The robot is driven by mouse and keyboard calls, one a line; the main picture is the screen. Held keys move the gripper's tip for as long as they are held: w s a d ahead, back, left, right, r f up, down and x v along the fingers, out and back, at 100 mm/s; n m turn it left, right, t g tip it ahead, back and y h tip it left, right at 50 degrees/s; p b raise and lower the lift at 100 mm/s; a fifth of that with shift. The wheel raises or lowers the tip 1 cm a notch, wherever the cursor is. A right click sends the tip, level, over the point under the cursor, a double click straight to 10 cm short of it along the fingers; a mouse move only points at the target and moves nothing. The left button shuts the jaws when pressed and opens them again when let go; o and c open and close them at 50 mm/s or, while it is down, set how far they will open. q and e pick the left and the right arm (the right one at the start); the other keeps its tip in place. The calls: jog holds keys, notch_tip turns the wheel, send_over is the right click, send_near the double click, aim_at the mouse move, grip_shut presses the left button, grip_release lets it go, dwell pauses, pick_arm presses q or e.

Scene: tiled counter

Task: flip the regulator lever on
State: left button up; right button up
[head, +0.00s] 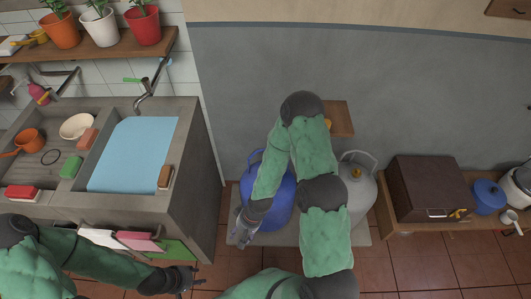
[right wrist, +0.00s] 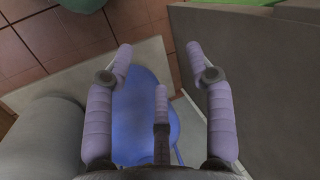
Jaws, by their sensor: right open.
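A blue gas cylinder (head: 282,208) stands on a grey slab at the foot of the wall, partly hidden by my right arm. A grey gas cylinder (head: 359,192) with a small yellow part on top stands to its right. No regulator lever can be made out; the top of the blue cylinder is largely covered by my arm. My right gripper (head: 241,232) is at the left front side of the blue cylinder. In the right wrist view the right gripper (right wrist: 160,50) is open and empty, with the blue cylinder (right wrist: 138,95) beneath its fingers. My left gripper (head: 190,280) is low, in front of the sink unit.
The concrete sink unit (head: 190,190) stands close on the left of the blue cylinder. A small wooden shelf (head: 341,118) with a yellow item is on the wall behind. A brown box (head: 428,185) and blue pot (head: 487,196) stand on a low bench at right. Tiled floor lies in front.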

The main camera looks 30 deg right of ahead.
jog(key=w+d+r+h+p, duration=0.1)
jog(key=w+d+r+p, duration=0.1)
jog(key=w+d+r, duration=0.4)
jog(key=w+d+r+m+h+p, duration=0.1)
jog(key=w+d+r+h+p, duration=0.15)
jog(key=w+d, duration=0.65)
jog(key=w+d+r+h+p, duration=0.1)
jog(key=w+d+r+p, duration=0.3)
jog(key=d, duration=0.6)
jog(key=shift+g, duration=0.3)
jog(key=f+b, duration=0.1)
jog(key=f, duration=0.2)
jog(key=f+b, duration=0.1)
jog(key=f, duration=0.3)
jog(key=f+b, duration=0.1)
jog(key=f, duration=0.2)
jog(key=shift+w+f, duration=0.4)
grip_shut()
